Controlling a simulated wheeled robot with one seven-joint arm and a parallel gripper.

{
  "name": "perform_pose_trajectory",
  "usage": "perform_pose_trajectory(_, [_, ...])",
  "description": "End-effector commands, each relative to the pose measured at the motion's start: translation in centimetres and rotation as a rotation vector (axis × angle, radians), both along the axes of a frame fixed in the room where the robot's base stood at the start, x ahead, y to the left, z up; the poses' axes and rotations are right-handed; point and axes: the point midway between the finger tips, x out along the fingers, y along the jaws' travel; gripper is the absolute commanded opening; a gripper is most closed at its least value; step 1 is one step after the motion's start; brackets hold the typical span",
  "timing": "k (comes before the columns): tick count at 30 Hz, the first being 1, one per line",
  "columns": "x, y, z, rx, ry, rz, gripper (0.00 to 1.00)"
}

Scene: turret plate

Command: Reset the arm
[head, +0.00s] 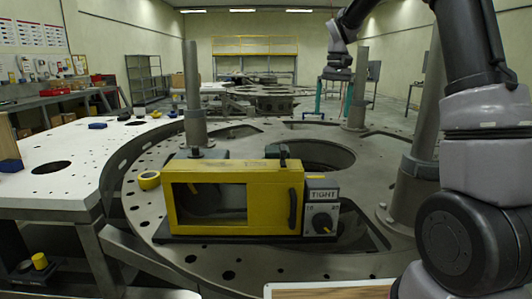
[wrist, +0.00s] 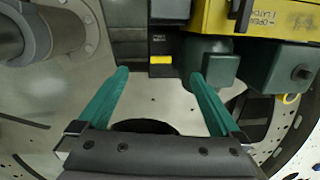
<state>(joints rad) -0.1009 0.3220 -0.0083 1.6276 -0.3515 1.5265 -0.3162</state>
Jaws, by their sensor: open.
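My gripper (head: 333,112) is held up over the far side of the turret plate, its teal fingers pointing down. In the wrist view my gripper (wrist: 160,74) has its two fingers spread wide with nothing between them. My arm comes in from the right edge of the head view and reaches across the top. A yellow box (head: 240,174) with a dark window and black handle stands on the near part of the round metal plate (head: 155,230), apart from the gripper. The box also shows at the upper right of the wrist view (wrist: 222,16).
A dial panel (head: 321,219) marked TIGHT stands right of the box. Metal posts rise at the left (head: 193,100) and behind the box at right (head: 358,90). A yellow tape roll (head: 149,180) lies left of the box. A white table (head: 60,180) adjoins the plate.

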Motion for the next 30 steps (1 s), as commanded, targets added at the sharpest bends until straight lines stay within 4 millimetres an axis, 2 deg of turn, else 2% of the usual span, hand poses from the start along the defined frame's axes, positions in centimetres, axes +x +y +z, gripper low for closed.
perform_pose_trajectory(1, [-1.7, -0.4, 1.7, 0.008, -0.041, -0.015, 1.0])
perform_pose_trajectory(3, [-3.7, -0.8, 3.3, 0.021, -0.091, -0.037, 1.0])
perform_pose_trajectory(7, [-7.8, -1.4, 5.8, 0.044, -0.186, -0.076, 1.0])
perform_pose_trajectory(12, [-13.2, -2.1, 7.9, 0.075, -0.309, -0.134, 1.0])
perform_pose_trajectory(17, [-18.3, -2.6, 8.6, 0.107, -0.427, -0.19, 1.0])
perform_pose_trajectory(22, [-23.2, -2.9, 8.2, 0.141, -0.545, -0.251, 1.0])
perform_pose_trajectory(27, [-26.4, -3.2, 7.2, 0.165, -0.631, -0.297, 1.0])
perform_pose_trajectory(30, [-27.3, -3.2, 6.8, 0.174, -0.656, -0.312, 1.0])
